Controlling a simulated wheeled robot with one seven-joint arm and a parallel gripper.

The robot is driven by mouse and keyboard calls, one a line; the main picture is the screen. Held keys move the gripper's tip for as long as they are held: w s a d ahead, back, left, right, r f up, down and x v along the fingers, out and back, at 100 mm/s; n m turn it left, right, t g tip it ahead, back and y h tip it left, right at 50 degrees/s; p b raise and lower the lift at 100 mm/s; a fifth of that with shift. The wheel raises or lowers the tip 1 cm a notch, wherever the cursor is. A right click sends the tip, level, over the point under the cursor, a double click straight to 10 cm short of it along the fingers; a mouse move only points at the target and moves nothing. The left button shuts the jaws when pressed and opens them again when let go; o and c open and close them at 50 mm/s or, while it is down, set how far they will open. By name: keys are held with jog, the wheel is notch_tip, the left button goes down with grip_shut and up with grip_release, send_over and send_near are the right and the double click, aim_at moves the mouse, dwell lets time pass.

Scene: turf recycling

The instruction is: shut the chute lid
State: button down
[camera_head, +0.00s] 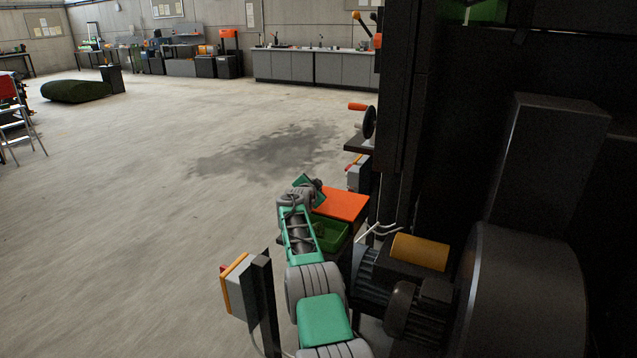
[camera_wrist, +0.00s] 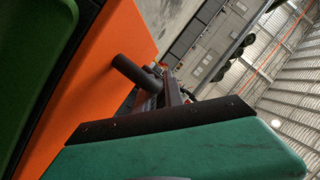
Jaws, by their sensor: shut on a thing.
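The orange lid (camera_head: 341,204) is at the far end of my arm in the head view, beside and above a green chute box (camera_head: 330,236). The box's green inside shows in front of the lid, so the lid does not cover it all. In the wrist view the orange lid (camera_wrist: 100,60) runs slantwise at the left, with a dark bar handle (camera_wrist: 127,69) standing out from it. Green chute surface (camera_wrist: 22,50) shows at the far left. My gripper (camera_head: 310,184) is at the lid's left edge, shut on the handle; the grip itself is partly hidden.
A dark machine with a motor (camera_head: 405,290) and yellow-topped box (camera_head: 420,251) stands close on the right of my arm. A grey control box (camera_head: 237,284) on a post stands close on the left. The concrete floor (camera_head: 140,200) further left is open.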

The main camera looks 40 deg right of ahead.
jog(key=c, duration=1.5)
grip_release()
jog(key=shift+w+a+r, duration=0.1)
jog(key=shift+w+a, duration=0.15)
jog(key=shift+a, duration=0.05)
jog(key=shift+o, duration=0.2)
jog(key=shift+s+d, duration=0.1)
jog(key=v, duration=0.7)
jog(key=shift+s+a, duration=0.25)
